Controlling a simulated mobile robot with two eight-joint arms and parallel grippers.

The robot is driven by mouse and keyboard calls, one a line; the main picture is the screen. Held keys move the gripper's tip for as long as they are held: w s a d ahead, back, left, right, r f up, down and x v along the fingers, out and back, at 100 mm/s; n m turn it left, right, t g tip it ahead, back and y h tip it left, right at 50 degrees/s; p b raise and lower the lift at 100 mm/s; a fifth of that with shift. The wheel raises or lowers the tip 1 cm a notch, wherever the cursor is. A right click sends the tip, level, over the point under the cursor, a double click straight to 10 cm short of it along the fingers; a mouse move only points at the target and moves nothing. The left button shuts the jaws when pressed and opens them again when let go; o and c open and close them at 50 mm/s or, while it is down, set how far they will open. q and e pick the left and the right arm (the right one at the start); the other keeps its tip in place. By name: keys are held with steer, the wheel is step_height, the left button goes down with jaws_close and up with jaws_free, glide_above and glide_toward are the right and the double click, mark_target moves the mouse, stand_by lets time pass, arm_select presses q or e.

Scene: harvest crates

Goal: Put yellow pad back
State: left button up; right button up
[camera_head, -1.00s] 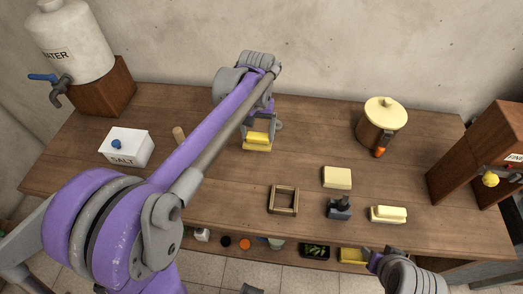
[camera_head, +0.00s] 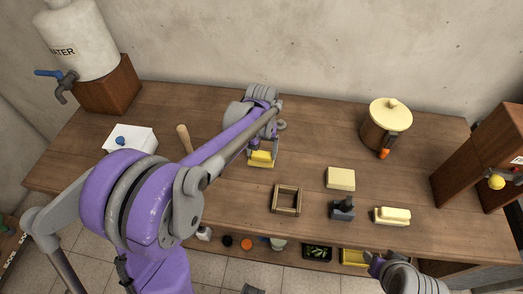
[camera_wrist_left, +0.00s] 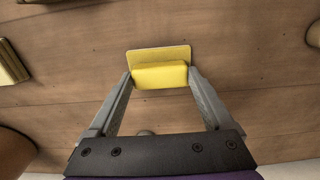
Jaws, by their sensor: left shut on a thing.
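The yellow pad (camera_head: 262,157) is in my left gripper (camera_head: 262,161), over the middle of the wooden table. In the left wrist view the pad (camera_wrist_left: 160,75) sits between the two fingertips of my left gripper (camera_wrist_left: 160,82), with a thin, paler yellow plate along its far side. The gripper is shut on it. Whether the pad touches the table is hard to tell. My right gripper (camera_head: 382,256) is at the table's front edge at the lower right; its jaw state is unclear.
A square wooden frame (camera_head: 286,199), a pale yellow block (camera_head: 340,178), a dark stamp-like tool (camera_head: 342,209) and a butter-like block (camera_head: 391,216) lie right of the pad. A lidded pot (camera_head: 386,124) stands behind. A white salt box (camera_head: 132,138) is left.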

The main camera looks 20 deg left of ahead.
mark_target(262, 153)
arm_select(q)
steer(key=o, duration=1.1)
steer(key=shift+f, duration=0.1)
step_height(262, 153, up, 12)
steer(key=p, duration=0.1)
steer(key=s+d+f+m+t, duration=0.1)
steer(key=s+f+t, duration=0.1)
steer(key=s, duration=0.4)
steer(key=s+d+f+m+t, duration=0.1)
steer(key=s+f, duration=0.2)
steer(key=s, duration=0.4)
steer(key=s+d+f+t, duration=0.1)
steer(key=s+f+t, duration=0.1)
steer(key=s, duration=0.4)
steer(key=shift+s+d+f+m+t, duration=0.2)
steer(key=shift+d+f+m+t, duration=0.15)
steer(key=shift+f+m, duration=0.1)
